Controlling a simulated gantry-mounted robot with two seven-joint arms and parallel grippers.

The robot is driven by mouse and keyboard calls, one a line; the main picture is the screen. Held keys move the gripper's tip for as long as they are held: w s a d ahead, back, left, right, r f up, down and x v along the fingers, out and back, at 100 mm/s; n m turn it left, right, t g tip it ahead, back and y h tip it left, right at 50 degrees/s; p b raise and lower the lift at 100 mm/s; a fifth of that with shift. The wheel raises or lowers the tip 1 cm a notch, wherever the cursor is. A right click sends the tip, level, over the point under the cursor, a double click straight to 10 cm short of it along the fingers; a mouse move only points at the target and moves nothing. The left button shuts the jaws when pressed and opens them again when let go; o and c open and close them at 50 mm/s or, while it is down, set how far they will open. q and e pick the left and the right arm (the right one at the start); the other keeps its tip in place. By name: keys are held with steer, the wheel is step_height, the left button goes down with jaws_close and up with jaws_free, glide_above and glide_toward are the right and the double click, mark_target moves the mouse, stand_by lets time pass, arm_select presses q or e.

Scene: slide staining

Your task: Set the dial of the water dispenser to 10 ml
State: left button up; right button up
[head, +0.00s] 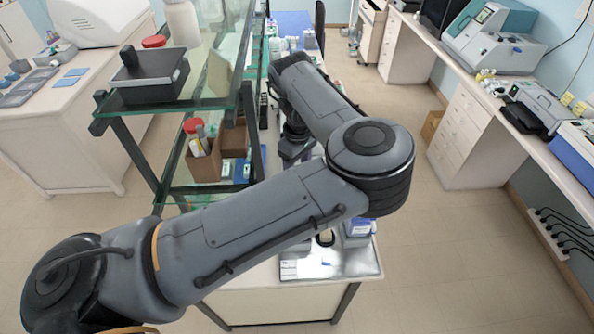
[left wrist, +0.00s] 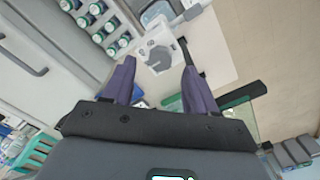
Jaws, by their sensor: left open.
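In the left wrist view my left gripper (left wrist: 159,66) is open, with two purple-grey fingers spread apart and nothing seen between them. Beyond the fingertips is a white unit with a grey knob-like part (left wrist: 160,59), apparently the water dispenser and its dial. The knob appears between the two fingers, apart from them. I cannot read any scale or setting on it. In the head view my left arm crosses the picture and hides the dispenser and the gripper's fingers. My right gripper is in neither view.
Several green-and-white bottles (left wrist: 97,20) stand in a rack near the dispenser. The bench's front end (head: 345,262) holds a few items. The floor on the right is clear.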

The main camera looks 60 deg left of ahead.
arm_select(q)
steer(key=shift+f, duration=1.7)
steer(key=c, duration=1.1)
steer(key=shift+o, duration=0.2)
